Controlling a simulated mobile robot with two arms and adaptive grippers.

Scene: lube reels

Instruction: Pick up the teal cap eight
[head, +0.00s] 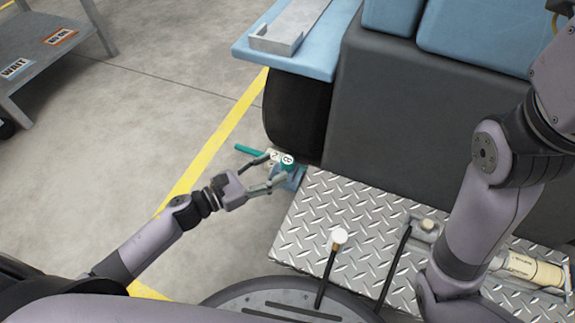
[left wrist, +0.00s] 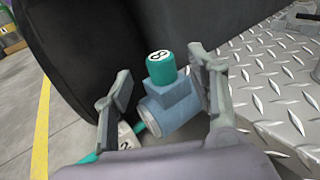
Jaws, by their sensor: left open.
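The teal cap eight (left wrist: 161,68) stands upright on a blue-grey fitting (left wrist: 172,105), its white top with an 8 facing up. In the head view the cap (head: 287,161) is at the edge of the diamond plate, beside the dark tyre. My left gripper (head: 270,171) is open around the fitting's place, with the cap between and slightly beyond its fingertips in the left wrist view (left wrist: 162,85). A white tag marked 2 (left wrist: 128,138) with a teal handle (head: 249,150) lies close by the left finger. My right gripper is not in view.
A diamond plate step (head: 345,205) lies right of the cap. The dark tyre (head: 297,110) and grey machine body (head: 400,110) stand behind. A cream cylinder (head: 535,270) and a white-topped lever (head: 338,238) are nearer me. Open floor (head: 140,120) lies to the left.

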